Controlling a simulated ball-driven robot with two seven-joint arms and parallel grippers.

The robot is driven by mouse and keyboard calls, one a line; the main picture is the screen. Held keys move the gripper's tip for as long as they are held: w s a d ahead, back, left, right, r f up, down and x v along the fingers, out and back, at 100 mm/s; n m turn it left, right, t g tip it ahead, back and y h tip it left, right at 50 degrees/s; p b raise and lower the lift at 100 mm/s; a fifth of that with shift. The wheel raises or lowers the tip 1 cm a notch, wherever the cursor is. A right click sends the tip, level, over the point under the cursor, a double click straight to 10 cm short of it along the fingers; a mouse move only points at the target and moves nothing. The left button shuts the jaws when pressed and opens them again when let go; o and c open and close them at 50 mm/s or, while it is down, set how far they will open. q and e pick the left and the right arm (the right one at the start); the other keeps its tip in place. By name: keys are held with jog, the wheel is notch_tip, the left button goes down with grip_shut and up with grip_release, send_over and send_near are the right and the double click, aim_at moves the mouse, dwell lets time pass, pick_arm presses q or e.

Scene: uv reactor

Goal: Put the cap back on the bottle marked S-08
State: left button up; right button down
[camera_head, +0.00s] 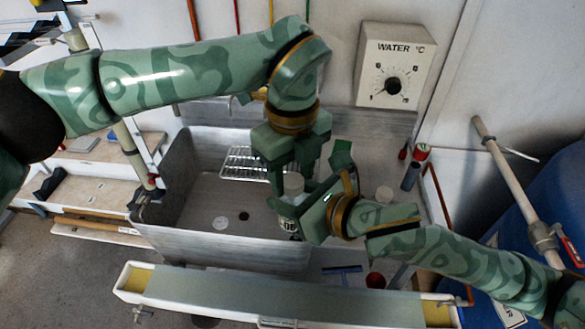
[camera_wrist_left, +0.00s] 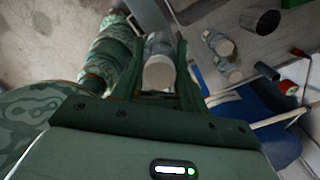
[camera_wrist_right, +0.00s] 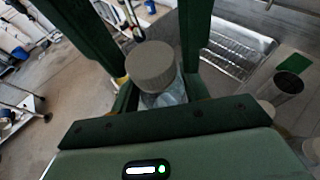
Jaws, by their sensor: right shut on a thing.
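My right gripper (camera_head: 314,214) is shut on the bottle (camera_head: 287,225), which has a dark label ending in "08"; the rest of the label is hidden. It holds the bottle roughly upright over the right side of the sink. A pale grey ribbed cap (camera_wrist_right: 152,65) is at the bottle's mouth; whether it is seated cannot be told. The cap also shows in the left wrist view (camera_wrist_left: 159,73) and the head view (camera_head: 293,183). My left gripper (camera_head: 291,180) points down from above, its fingers open on either side of the cap.
The steel sink (camera_head: 185,205) with a wire rack (camera_head: 245,162) lies below and left. Other pale-capped bottles (camera_wrist_left: 218,43) stand on the bench at the right. A dark cylinder (camera_head: 410,176) stands farther right. The long trough (camera_head: 230,295) runs along the front.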

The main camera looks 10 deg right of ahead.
pick_arm(q)
jog(key=c, duration=0.7)
jog(key=m, duration=0.6)
jog(key=o, duration=1.1)
jog(key=shift+r, duration=2.3)
jog(key=shift+c, duration=0.3)
